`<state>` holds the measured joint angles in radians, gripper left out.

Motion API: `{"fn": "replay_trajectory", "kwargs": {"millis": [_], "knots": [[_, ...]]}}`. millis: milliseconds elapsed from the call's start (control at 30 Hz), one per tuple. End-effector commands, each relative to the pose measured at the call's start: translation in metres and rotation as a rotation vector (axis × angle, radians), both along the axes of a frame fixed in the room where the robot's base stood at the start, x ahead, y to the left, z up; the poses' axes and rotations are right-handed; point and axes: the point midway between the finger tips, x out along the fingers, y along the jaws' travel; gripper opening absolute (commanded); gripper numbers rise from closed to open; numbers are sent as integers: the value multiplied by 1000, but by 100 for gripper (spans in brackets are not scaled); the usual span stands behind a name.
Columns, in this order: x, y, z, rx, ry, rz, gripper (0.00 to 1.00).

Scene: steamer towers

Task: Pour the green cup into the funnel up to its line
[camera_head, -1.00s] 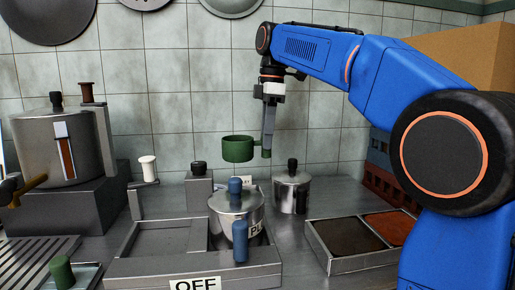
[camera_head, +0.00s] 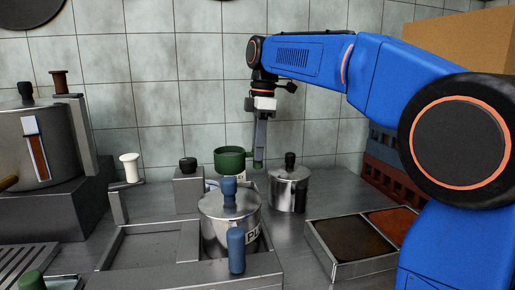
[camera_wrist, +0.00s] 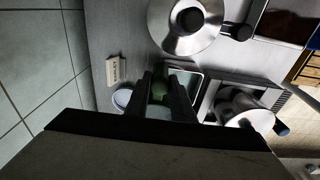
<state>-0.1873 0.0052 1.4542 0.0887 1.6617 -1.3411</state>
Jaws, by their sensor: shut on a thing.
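The green cup (camera_head: 230,158) is in the head view, in front of the tiled wall and behind the blue-knobbed pot. It looks upright; its inside and any line are not visible. My gripper (camera_head: 258,163) points down and is shut on the cup's green handle at the cup's right side. In the wrist view my gripper's dark fingers (camera_wrist: 167,92) close around a green part. A pale round rim (camera_wrist: 121,98) shows beside them; I cannot tell what it belongs to. I cannot make out a funnel in either view.
A blue-knobbed steel pot (camera_head: 223,228) stands in front of the cup. A black-knobbed steel pot (camera_head: 289,191) stands to the right. A grey box with a black knob (camera_head: 188,186) is at left. A two-part tray (camera_head: 343,268) sits at right. A small label (camera_wrist: 115,70) lies nearby.

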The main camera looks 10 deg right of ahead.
Motion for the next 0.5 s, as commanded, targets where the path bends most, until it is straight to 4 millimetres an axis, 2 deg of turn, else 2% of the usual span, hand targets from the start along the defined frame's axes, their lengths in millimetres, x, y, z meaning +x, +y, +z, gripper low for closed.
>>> {"fn": "replay_trajectory", "kwargs": {"millis": [200,500], "knots": [[0,-2,2,5,0,8,0],[0,-1,-18,4,1,7,0]]}}
